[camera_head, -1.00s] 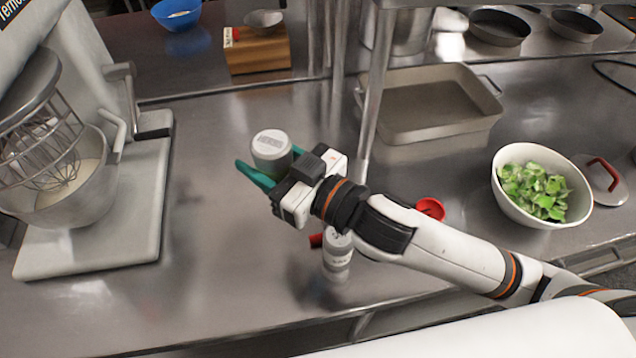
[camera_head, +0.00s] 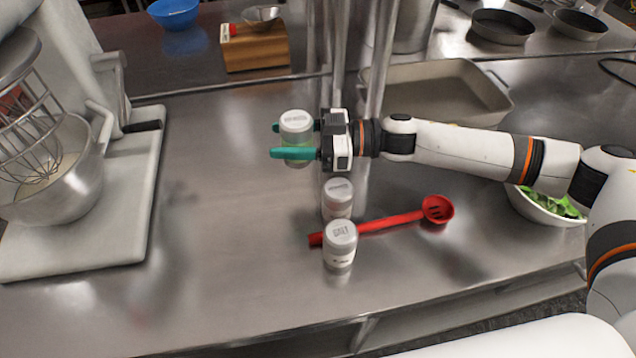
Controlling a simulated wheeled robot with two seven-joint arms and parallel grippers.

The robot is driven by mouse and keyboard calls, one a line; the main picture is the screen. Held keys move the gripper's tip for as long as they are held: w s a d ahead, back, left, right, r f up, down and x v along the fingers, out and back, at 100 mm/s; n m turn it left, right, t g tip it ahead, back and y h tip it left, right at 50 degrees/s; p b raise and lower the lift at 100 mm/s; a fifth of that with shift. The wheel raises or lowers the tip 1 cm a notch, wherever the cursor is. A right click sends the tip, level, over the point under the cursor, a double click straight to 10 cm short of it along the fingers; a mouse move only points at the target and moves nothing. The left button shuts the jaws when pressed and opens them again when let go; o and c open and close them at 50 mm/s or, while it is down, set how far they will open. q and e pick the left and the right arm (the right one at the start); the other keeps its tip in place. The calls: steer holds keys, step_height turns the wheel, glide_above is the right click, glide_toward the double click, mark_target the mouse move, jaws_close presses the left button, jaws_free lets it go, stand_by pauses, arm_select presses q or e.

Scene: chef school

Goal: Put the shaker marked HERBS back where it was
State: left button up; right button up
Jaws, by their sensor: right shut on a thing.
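My right gripper (camera_head: 298,139) has teal fingers and is shut on a shaker (camera_head: 296,124) with a pale grey lid. It holds the shaker upright, seemingly above the steel counter; the exact height is hard to tell. The lettering on this shaker is too small to read. Two similar shakers stand on the counter: one (camera_head: 338,197) just below the gripper in the picture, and one (camera_head: 340,245) nearer, whose lid seems to read SALT. My left gripper is not in view.
A red slotted spoon (camera_head: 390,222) lies between the two standing shakers. A mixer with a steel bowl (camera_head: 62,190) stands at left. A grey baking pan (camera_head: 440,75) and a bowl of greens (camera_head: 545,208) are at right. The counter (camera_head: 220,220) left of the shakers is clear.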

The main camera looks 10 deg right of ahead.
steer(key=shift+t, duration=0.3)
steer(key=d+f, duration=0.1)
steer(key=f, duration=0.2)
steer(key=w+d+f, duration=0.1)
steer(key=f, duration=0.2)
steer(key=w+d+f, duration=0.1)
steer(key=d+f, duration=0.1)
steer(key=f, duration=0.1)
steer(key=shift+w+f, duration=0.2)
steer(key=shift+f, duration=0.05)
steer(key=shift+a, duration=0.1)
steer(key=shift+f, duration=0.15)
steer(key=o, duration=1.1)
